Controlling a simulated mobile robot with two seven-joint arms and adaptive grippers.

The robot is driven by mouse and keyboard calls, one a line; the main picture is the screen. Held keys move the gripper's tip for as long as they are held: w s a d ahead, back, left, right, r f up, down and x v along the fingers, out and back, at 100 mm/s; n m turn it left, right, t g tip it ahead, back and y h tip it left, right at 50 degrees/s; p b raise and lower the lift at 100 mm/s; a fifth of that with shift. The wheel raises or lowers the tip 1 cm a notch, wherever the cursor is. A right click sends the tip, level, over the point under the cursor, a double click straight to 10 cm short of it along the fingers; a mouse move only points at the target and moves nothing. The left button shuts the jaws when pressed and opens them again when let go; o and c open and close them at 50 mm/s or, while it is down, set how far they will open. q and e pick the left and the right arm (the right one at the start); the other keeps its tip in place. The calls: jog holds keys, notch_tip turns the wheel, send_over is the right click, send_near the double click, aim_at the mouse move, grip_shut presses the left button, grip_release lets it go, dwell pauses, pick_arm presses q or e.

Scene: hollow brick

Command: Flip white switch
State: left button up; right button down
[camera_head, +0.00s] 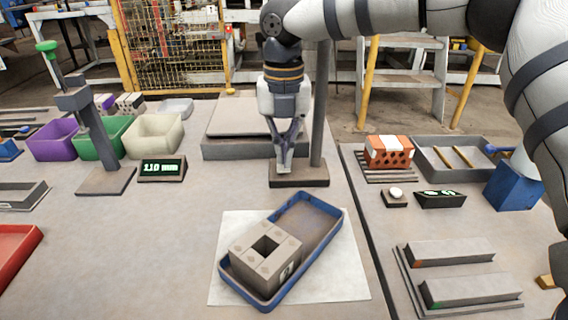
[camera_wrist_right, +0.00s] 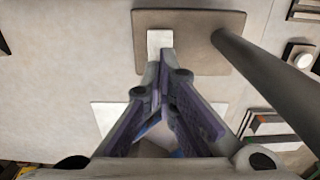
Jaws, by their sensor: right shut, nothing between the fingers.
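A white rectangular piece, which looks like the white switch (camera_wrist_right: 160,40), sits on the brown base plate (camera_wrist_right: 208,42) of a post in the right wrist view. The base plate (camera_head: 312,177) also shows in the head view, behind the blue tray. My right gripper (camera_head: 285,166) points down over this base plate, and its fingers are closed together with nothing between them. In the right wrist view the fingertips (camera_wrist_right: 166,62) overlap the near end of the white piece. I cannot tell whether they touch it. My left gripper is out of view.
The grey post (camera_head: 321,112) rises close beside my right gripper. A blue tray (camera_head: 324,212) with a hollow grey block (camera_head: 262,257) lies in front. A white round button (camera_head: 396,192) is on the right. A dark display reading 110 mm (camera_head: 162,169) stands left.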

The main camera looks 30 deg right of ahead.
jog(key=shift+f, duration=1.1)
dwell(0.3)
notch_tip(320, 180, up, 6)
jog(key=shift+p, duration=0.6)
jog(key=shift+r, duration=0.6)
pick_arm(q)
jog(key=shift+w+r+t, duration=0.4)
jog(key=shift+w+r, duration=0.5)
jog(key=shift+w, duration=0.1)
